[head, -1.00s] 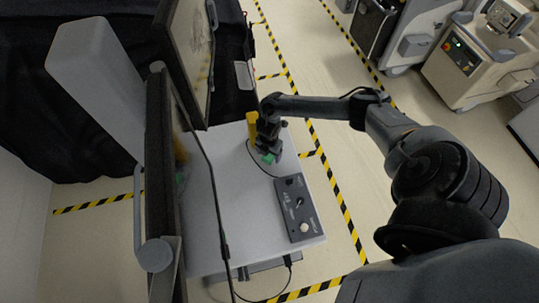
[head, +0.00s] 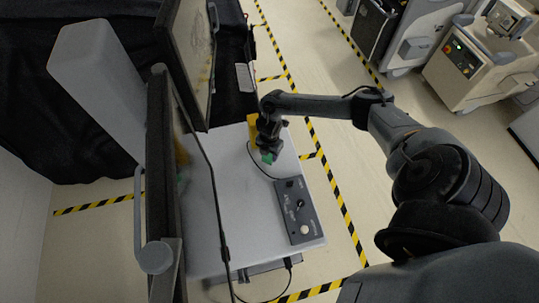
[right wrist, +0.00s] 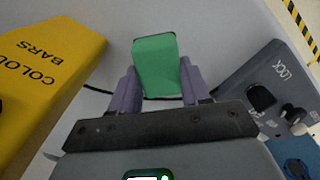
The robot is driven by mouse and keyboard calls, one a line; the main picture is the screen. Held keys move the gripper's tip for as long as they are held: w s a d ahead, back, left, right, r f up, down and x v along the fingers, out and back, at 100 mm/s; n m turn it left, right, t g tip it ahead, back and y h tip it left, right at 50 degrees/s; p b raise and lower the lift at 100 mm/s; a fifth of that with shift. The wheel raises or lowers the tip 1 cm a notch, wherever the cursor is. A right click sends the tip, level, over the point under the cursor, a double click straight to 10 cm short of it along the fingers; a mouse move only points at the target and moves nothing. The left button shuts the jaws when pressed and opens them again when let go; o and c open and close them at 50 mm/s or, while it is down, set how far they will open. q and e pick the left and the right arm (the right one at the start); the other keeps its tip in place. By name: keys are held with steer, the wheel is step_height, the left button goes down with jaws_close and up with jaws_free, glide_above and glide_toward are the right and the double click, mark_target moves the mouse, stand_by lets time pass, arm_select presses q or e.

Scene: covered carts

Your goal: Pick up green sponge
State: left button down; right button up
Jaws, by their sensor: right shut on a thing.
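The green sponge (head: 267,158) is a small block at the far end of the cart top, under my right gripper (head: 266,150). In the right wrist view the green sponge (right wrist: 157,66) sits between the two purple fingers of my right gripper (right wrist: 158,85), which are shut on its sides. I cannot tell for certain how high the sponge is above the cart top. My left gripper is not in view.
The grey cart top (head: 235,200) carries a dark control box (head: 297,210) with knobs. A yellow block (head: 252,130), lettered "COLOUR BARS" in the wrist view (right wrist: 50,60), stands beside the gripper. A dark cable and monitors (head: 187,60) border the left side.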

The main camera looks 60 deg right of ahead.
step_height(320, 180, up, 16)
steer(key=p, duration=0.2)
steer(key=shift+r, duration=0.15)
